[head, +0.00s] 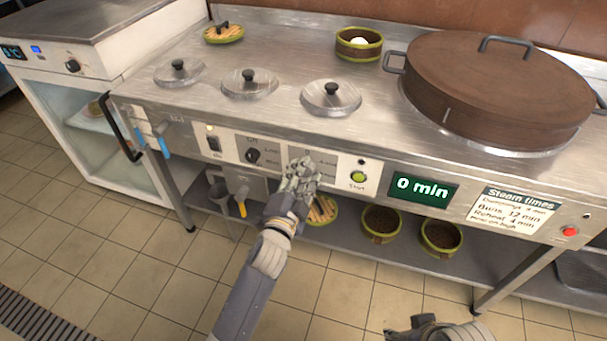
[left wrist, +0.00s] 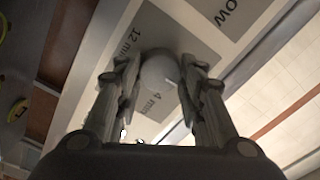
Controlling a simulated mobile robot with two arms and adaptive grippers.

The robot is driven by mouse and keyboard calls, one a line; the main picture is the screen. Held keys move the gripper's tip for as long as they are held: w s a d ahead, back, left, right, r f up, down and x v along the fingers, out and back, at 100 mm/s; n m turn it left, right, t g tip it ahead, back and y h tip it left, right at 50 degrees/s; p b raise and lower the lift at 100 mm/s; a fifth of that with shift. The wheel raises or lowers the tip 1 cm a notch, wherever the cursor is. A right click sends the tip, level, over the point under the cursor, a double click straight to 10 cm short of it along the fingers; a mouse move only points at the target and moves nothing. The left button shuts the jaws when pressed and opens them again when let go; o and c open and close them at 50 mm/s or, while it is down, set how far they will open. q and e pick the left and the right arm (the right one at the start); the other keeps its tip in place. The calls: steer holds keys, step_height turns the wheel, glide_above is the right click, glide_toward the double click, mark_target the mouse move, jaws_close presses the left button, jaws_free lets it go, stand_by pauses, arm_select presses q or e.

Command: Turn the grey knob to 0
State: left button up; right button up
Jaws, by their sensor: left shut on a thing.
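My left gripper (head: 303,172) is at the front panel of the steel counter, in front of a dial with a "0" mark just above it. In the left wrist view the left gripper's two fingers (left wrist: 160,85) are closed on both sides of the round grey knob (left wrist: 158,70). Labels "12 min" and "4 min" show beside the knob. The knob's pointer cannot be made out, and in the head view my gripper hides the knob. The green display (head: 422,189) reads "0 min". Part of my right arm's end (head: 435,329) shows at the bottom edge; its fingers are unclear.
A black knob (head: 253,155) and a switch (head: 214,143) sit left of my gripper. A lit green button (head: 358,177) is to the right, and a red button (head: 569,231) is farther right. A large brown lid (head: 495,90) and several small steel lids are on top.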

arm_select(q)
steer(key=o, duration=1.1)
steer(key=v, duration=1.2)
